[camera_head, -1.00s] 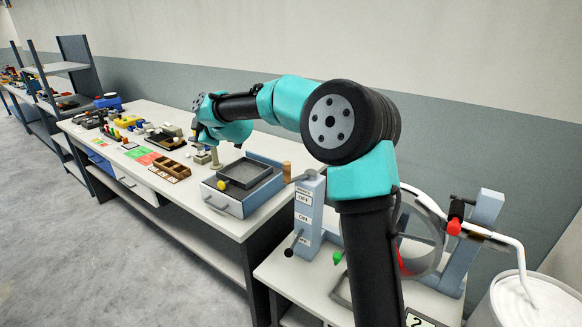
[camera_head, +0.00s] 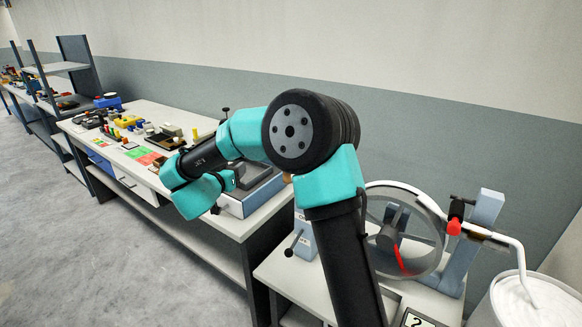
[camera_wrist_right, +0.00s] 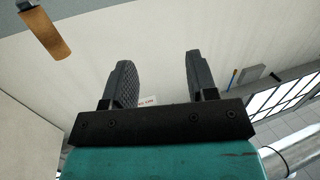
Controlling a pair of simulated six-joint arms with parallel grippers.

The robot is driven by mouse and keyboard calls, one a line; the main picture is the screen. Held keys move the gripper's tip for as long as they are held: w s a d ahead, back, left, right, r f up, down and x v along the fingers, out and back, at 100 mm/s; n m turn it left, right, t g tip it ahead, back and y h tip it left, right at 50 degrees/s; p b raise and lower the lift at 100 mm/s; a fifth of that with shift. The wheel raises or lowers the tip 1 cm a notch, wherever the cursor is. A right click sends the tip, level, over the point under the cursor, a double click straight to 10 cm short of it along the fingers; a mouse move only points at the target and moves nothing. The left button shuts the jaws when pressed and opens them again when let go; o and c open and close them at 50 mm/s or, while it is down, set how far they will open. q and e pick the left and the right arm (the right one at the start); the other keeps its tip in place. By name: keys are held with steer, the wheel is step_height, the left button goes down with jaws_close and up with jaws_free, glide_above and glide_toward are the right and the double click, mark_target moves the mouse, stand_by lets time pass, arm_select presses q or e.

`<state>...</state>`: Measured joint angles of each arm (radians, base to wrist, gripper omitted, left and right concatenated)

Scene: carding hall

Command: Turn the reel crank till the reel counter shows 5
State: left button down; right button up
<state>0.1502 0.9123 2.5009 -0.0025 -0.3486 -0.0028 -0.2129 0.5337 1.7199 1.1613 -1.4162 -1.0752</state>
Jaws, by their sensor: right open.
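A wooden handle (camera_wrist_right: 45,32) on a grey arm shows at the upper left of the right wrist view, apart from my fingers; I take it to be a crank handle. In the head view only a sliver of it (camera_head: 288,178) shows beside my arm. My right gripper (camera_wrist_right: 158,62) is open and empty, with both fingers apart. In the head view my right gripper (camera_head: 238,174) is by the grey-blue drawer box, mostly hidden behind my wrist. A large ringed wheel (camera_head: 438,255) with a red mark stands on the right bench. I cannot make out a counter reading. My left gripper is out of view.
The blue-grey switch post (camera_head: 304,240) with a lever is partly covered by my arm. A red-handled fixture (camera_head: 456,217) and a white-filled bin (camera_head: 525,298) stand at the right. The long bench (camera_head: 205,222) carries trays and several small objects.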

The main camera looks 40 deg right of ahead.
steer(key=s+a+f+m+g+h, duration=0.1)
steer(key=s+m+g+h, duration=0.2)
steer(key=s, duration=0.7)
steer(key=m+g, duration=0.2)
steer(key=g, duration=0.2)
steer(key=shift+s+a+f+m+h, duration=0.15)
steer(key=shift+f+m+h, duration=0.1)
steer(key=shift+m+h, duration=0.15)
steer(key=d, duration=0.5)
steer(key=w+d, duration=0.1)
steer(key=d, duration=0.5)
steer(key=w+d, duration=0.1)
steer(key=d, duration=0.5)
steer(key=shift+w+d, duration=0.15)
steer(key=shift+w, duration=0.1)
steer(key=shift+c, duration=0.2)
jaws_close()
